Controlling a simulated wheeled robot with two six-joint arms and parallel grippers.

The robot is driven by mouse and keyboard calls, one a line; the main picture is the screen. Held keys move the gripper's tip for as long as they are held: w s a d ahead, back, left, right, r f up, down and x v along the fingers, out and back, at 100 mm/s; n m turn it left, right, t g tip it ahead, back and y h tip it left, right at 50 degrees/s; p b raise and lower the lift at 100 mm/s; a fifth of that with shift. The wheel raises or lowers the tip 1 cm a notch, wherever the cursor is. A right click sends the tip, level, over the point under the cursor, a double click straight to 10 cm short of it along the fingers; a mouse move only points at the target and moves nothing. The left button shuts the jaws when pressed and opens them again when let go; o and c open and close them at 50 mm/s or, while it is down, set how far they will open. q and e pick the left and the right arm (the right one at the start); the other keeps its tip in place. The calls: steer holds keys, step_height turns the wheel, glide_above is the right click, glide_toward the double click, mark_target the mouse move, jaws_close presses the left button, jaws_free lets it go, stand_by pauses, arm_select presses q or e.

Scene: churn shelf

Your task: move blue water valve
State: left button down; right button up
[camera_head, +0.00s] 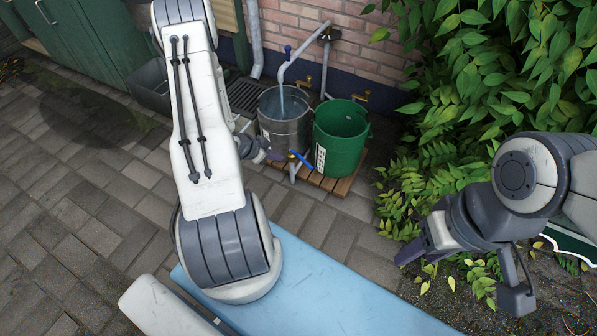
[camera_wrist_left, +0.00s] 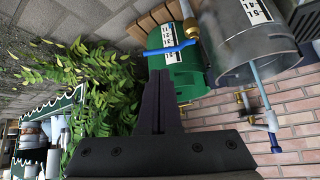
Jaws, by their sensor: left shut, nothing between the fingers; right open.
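A blue valve lever (camera_head: 301,159) sits on a brass fitting atop a short grey pipe in front of the buckets. In the left wrist view the blue lever (camera_wrist_left: 168,48) lies just beyond my fingertips, with the brass fitting (camera_wrist_left: 191,28) at its right end. My left gripper (camera_head: 274,155) is shut and empty, left of the lever; whether it touches the lever is unclear. Its closed fingers also show in the left wrist view (camera_wrist_left: 160,80). My right gripper (camera_head: 463,276) is open and empty at the lower right, far from the valve.
Water runs from a grey spout (camera_head: 282,82) into a metal bucket (camera_head: 285,132). A green bucket (camera_head: 338,148) stands beside it on a wooden pallet (camera_head: 343,187). A brick wall (camera_head: 350,42) is behind, leafy plants (camera_head: 490,70) are at right. Open paving (camera_head: 75,215) lies left.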

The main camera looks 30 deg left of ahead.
arm_select(q)
step_height(320, 180, down, 3)
steer(key=s+t, duration=0.1)
steer(key=s, duration=0.1)
steer(key=b, duration=0.7)
glide_toward(301, 159)
steer(key=w+d+f, duration=0.2)
steer(key=w+f, duration=0.1)
steer(key=f, duration=0.2)
steer(key=shift+d+f+n+h, duration=0.2)
steer(key=shift+d+n+h, duration=0.1)
steer(key=shift+d+h, duration=0.1)
arm_select(e)
step_height(301, 159, down, 8)
